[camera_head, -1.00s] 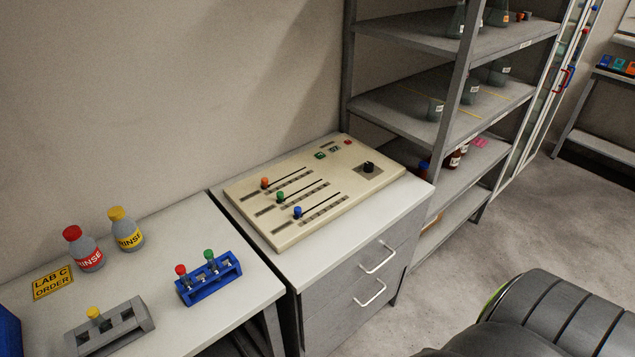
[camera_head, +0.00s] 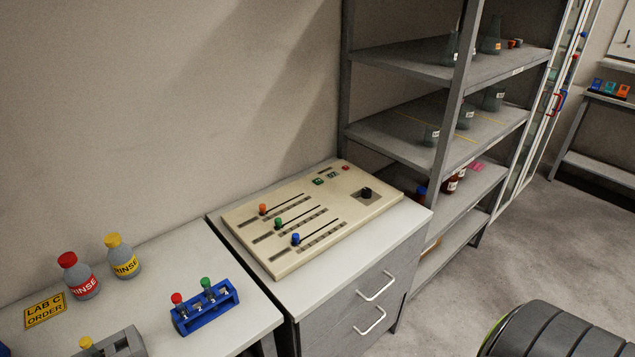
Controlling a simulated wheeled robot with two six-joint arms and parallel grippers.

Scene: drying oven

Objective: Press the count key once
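A beige control panel (camera_head: 283,262) lies on the grey drawer cabinet against the wall. It has three slider knobs, orange (camera_head: 263,209), green (camera_head: 279,222) and blue (camera_head: 296,239), and a black rotary knob (camera_head: 366,192). At its far edge are a green key (camera_head: 318,181), a small green display or key (camera_head: 331,175) and a red key (camera_head: 346,168). Their labels are too small to read, so I cannot tell which is the count key. Neither gripper is in view. A dark rounded arm link of mine shows at the lower right.
A white-topped table at left holds two rinse bottles (camera_head: 78,276) (camera_head: 122,257), a blue rack (camera_head: 206,306), a grey rack (camera_head: 120,343) and a yellow sign (camera_head: 45,310). A grey shelf (camera_head: 400,138) with glassware stands right of the cabinet (camera_head: 355,303). The floor at right is clear.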

